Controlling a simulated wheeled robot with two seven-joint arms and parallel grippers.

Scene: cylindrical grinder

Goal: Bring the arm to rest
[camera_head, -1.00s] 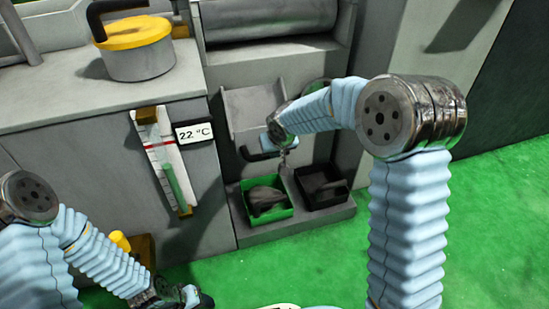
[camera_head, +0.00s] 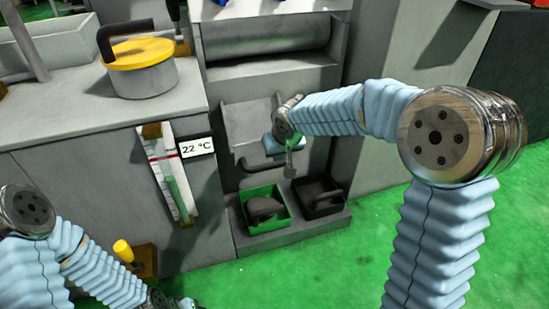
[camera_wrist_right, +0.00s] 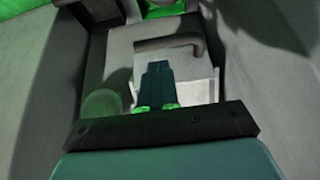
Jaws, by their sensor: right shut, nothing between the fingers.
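My right arm comes in from the right. Its gripper (camera_head: 289,168) hangs small and dark above the two bins, in front of the machine's recess. In the right wrist view its fingers (camera_wrist_right: 156,85) are together with nothing between them, in front of a pale sloped plate with a dark bent handle. My left arm (camera_head: 100,270) is low at the left. Its gripper end (camera_head: 172,301) is mostly cut off by the bottom edge, so its jaws cannot be made out.
A green bin (camera_head: 284,222) and a black bin (camera_head: 342,207), each with a dark part, stand on the grey ledge (camera_head: 290,239). A yellow-lidded pot (camera_head: 142,78) stands on the cabinet. A "22 °C" sign (camera_head: 197,147) hangs on its front. Green floor (camera_head: 340,280) is open in front.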

